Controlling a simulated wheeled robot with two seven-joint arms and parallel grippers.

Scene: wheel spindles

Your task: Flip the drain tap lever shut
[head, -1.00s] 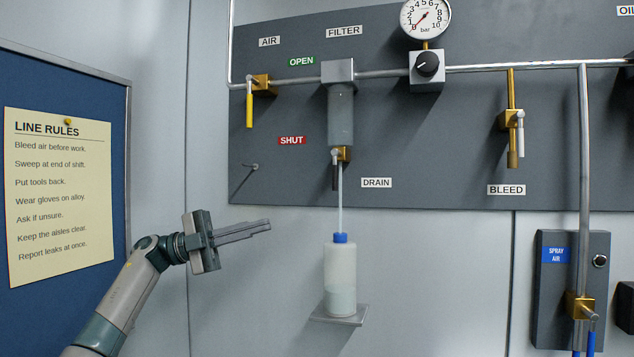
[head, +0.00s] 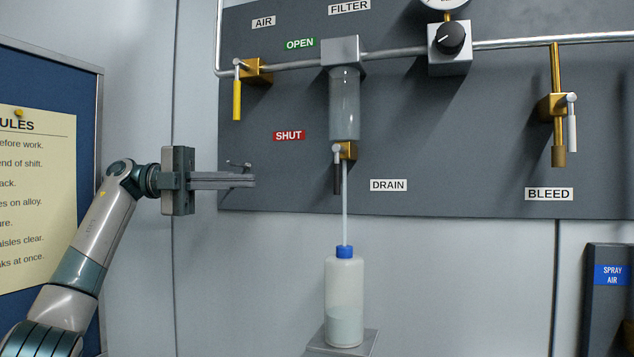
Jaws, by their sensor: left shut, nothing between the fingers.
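The drain tap (head: 347,151) is a small brass block under the grey filter bowl (head: 344,103). Its lever (head: 337,170) has a dark grip and hangs straight down. A pale stream or tube (head: 345,210) runs from the tap down to a bottle (head: 344,300) with a blue cap. My left gripper (head: 253,180) is shut and empty, its fingers pointing right, left of the lever and well apart from it in the picture. My right gripper is not in view.
A small peg or hook (head: 238,164) on the panel shows just above my left fingers. The air valve's yellow lever (head: 237,98) hangs at upper left. The bleed valve (head: 552,106) is at right. The bottle stands on a small shelf (head: 366,344).

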